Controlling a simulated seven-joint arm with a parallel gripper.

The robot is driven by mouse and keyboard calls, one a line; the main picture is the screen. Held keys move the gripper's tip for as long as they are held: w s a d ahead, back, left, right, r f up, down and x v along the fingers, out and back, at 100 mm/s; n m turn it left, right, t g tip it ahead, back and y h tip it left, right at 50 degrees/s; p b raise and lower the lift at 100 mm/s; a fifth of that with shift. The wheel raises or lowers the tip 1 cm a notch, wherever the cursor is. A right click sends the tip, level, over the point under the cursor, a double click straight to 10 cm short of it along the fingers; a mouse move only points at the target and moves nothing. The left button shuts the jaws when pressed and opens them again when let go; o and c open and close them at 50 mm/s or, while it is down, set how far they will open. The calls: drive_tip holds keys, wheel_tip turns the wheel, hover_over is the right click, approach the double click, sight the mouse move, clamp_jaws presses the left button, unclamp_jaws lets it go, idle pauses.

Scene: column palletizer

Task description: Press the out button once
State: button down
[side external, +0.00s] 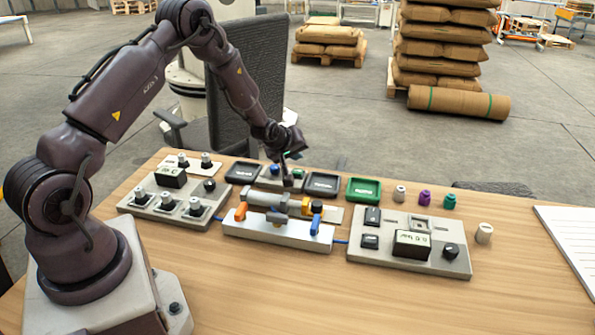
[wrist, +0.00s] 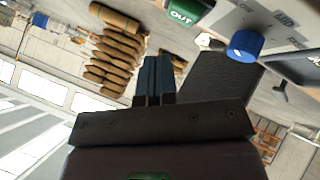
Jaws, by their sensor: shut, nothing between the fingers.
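The green out button (wrist: 184,12), marked "OUT" in white, shows at the top edge of the wrist view, partly cut off. It sits on a grey panel (wrist: 228,17) beside a blue knob (wrist: 246,43). In the side external view, the small panel with the blue knob (side external: 275,170) stands at the back of the table, partly hidden by my gripper (side external: 289,177). My gripper's dark fingers are together and empty in the wrist view (wrist: 157,66).
Black trays (side external: 243,171) (side external: 322,184) flank the panel, with a green tray (side external: 363,190) farther right. In front are a fixture with a grey cylinder (side external: 235,190), a left knob box (side external: 150,206) and a right control box (side external: 440,262). Small coloured pegs (side external: 424,198) stand right.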

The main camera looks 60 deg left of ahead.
sight(295, 170)
drive_tip(key=shift+r, duration=1.7)
